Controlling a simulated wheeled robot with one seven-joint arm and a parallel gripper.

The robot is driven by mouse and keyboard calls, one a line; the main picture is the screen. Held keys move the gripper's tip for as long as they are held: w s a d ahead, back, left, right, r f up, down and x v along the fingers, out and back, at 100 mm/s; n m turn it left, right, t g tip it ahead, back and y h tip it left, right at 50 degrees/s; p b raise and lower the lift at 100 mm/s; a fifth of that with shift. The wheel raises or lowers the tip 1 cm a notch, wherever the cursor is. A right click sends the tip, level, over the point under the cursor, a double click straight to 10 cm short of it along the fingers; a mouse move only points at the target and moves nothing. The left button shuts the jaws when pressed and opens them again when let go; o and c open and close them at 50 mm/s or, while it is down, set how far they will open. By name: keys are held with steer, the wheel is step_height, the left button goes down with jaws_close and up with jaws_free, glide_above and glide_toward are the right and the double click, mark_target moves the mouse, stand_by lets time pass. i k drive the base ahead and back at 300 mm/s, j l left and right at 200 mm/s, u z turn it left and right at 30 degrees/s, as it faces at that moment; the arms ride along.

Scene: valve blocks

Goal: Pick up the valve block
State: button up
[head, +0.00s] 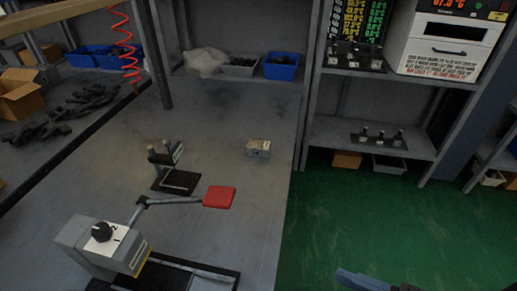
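The valve block (258,148) is a small grey metal block with a lighter tan top. It sits on the grey workbench (235,110), near the bench's right edge. Nothing touches it. Only a small blue-grey and black piece of what looks like my gripper (376,283) shows at the bottom edge, over the green floor. It is well apart from the valve block, below and to the right of it in the picture. Its fingers cannot be made out, and most of it is out of frame.
A grey device with a black knob (102,231) and a red paddle (219,197) on an arm stands at the near left. A small black stand (176,181) is left of the block. Blue bins (281,67) line the back. Shelves stand at right.

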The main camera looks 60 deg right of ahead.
mark_target(257, 148)
steer(key=l+z, duration=0.2)
steer(key=l, duration=0.25)
steer(key=l+z, duration=0.15)
steer(key=l, duration=0.3)
steer(key=i+l+z, duration=0.2)
steer(key=l, duration=0.2)
steer(key=l+z, duration=0.15)
steer(key=l, duration=0.3)
steer(key=i+l+z, duration=0.2)
steer(key=l, duration=0.2)
steer(key=k, duration=0.1)
